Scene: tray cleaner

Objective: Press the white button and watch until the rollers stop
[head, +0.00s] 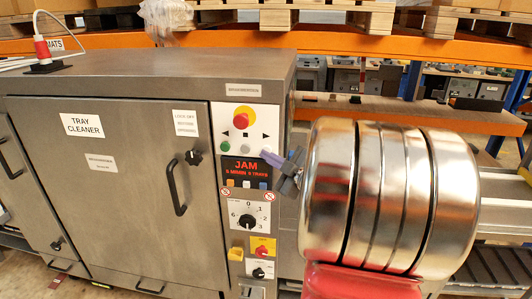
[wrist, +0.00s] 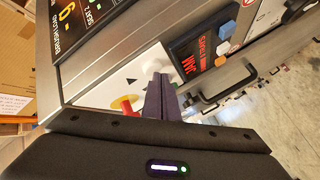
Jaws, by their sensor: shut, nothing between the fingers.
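The grey tray cleaner (head: 120,200) has a white control panel with a red knob on yellow (head: 243,117), arrow marks, a green button (head: 224,146) and a pale, whitish button (head: 244,149) beside it. A smaller white button (head: 246,184) sits between an orange and a blue one below the red JAM display (head: 244,168); it also shows in the wrist view (wrist: 229,31). My gripper (head: 268,157) is shut and empty, its purple fingertips (wrist: 158,82) over the panel's right arrow side. They hide what lies beneath; contact cannot be told. No turning rollers can be made out.
A black door handle (head: 175,188) stands out left of the panel. Orange shelving (head: 330,43) with pallets stands behind. My metal arm blocks much of the right side.

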